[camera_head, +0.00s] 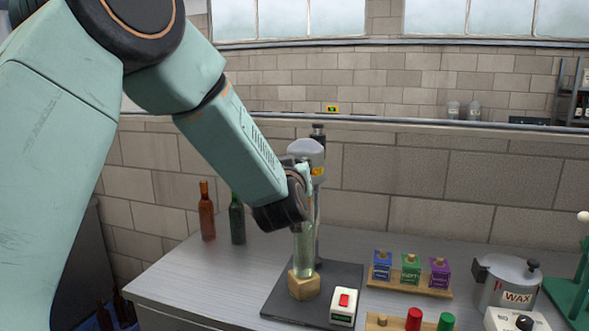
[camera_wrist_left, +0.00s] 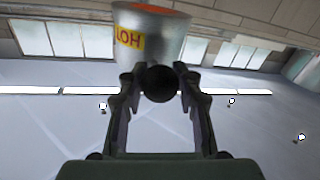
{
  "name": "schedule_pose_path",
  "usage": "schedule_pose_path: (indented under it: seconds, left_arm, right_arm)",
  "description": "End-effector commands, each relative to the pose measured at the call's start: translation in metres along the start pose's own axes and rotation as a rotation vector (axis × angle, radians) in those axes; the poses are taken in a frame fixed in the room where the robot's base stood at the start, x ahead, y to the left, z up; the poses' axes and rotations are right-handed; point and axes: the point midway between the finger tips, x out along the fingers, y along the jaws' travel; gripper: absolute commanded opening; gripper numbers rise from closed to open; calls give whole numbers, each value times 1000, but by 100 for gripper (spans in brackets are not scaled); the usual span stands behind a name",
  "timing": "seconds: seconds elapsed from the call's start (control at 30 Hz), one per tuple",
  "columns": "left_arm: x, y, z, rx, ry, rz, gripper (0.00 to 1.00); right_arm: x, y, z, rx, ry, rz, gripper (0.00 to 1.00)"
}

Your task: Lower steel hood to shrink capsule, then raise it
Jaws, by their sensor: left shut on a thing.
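The grey steel hood (camera_head: 306,149) sits on an upright post (camera_head: 318,220) above the dark base plate (camera_head: 338,278). In the left wrist view, the hood (camera_wrist_left: 165,32) has a HOT label and an orange glow inside. My left gripper (camera_head: 301,177) reaches the hood from the left; in its wrist view the fingers (camera_wrist_left: 160,84) are shut on the hood's dark round knob (camera_wrist_left: 160,80). A pale green bottle (camera_head: 304,252) stands upright in a wooden block (camera_head: 304,286) below. Its top and the capsule are hidden behind my wrist. My right gripper is out of view.
A white box with a red switch (camera_head: 344,302) sits on the plate's front right. Blue, green and purple jars stand in a wooden rack (camera_head: 408,285), with a WAX pot (camera_head: 506,281) farther right. Brown (camera_head: 207,212) and dark green (camera_head: 237,220) bottles stand at back left.

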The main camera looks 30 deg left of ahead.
Motion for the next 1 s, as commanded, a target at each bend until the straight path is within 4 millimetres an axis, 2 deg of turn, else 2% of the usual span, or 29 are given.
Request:
schedule_pose_path:
  seconds: [0.03, 0.27, 0.3, 0.57, 0.87, 1.0]
  left_arm:
    - [0, 1, -6, -1, 11, 2, 0]
    - [-1, 1, -7, -1, 15, 4, 0]
    - [-1, 1, -7, -2, 16, 4, 34]
    - [-2, 0, -5, -1, 11, 3, 56]
    - [-3, 0, -3, 0, 7, 3, 57]
    - [-11, 0, -3, 0, 6, 4, 57]
  right_arm:
    - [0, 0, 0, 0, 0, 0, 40]
    - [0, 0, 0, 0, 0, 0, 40]
    - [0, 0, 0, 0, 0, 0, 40]
    - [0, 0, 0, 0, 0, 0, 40]
    - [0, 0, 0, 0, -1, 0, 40]
    - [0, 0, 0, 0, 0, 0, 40]
